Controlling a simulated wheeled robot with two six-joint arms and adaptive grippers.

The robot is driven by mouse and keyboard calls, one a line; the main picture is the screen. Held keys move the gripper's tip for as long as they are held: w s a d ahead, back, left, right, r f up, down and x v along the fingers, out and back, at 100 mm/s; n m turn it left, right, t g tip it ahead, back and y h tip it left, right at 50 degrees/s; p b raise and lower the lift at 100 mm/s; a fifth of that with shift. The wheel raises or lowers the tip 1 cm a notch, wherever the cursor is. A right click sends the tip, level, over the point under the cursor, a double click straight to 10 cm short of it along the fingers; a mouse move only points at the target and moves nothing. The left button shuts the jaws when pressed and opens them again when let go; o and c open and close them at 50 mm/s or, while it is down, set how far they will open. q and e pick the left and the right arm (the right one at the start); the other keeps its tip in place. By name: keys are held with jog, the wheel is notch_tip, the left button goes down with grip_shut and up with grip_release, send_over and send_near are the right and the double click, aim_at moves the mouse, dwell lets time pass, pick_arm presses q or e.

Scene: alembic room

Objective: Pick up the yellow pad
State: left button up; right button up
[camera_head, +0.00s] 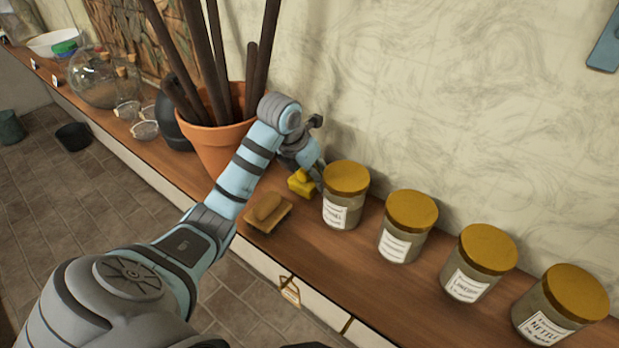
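The yellow pad (301,187) is a small bright yellow piece with a raised top, on the wooden shelf between the clay pot and the first jar. My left gripper (310,172) is right at the pad, pointing down at it from the wall side. Its fingers are small and partly hidden by the pad and my own arm links, so I cannot tell whether they are open or shut, or whether they touch the pad. My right gripper is not in view.
Several yellow-lidded jars run right along the shelf; the nearest jar (346,195) stands close beside my gripper. A clay pot (219,146) with tall sticks is left. A brown block on a flat base (267,211) lies near the shelf's front edge.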

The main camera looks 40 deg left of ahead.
pick_arm(q)
jog(key=shift+s, duration=0.15)
jog(key=c, duration=0.6)
jog(key=shift+w+r, duration=0.2)
jog(key=shift+r, duration=0.1)
notch_tip(320, 180, up, 4)
jog(key=shift+r+p, duration=0.2)
jog(key=shift+p, duration=0.25)
notch_tip(320, 180, up, 6)
jog(key=p, duration=0.5)
jog(key=shift+s+f, duration=0.1)
jog(key=shift+f, duration=0.25)
jog(key=shift+f, duration=0.1)
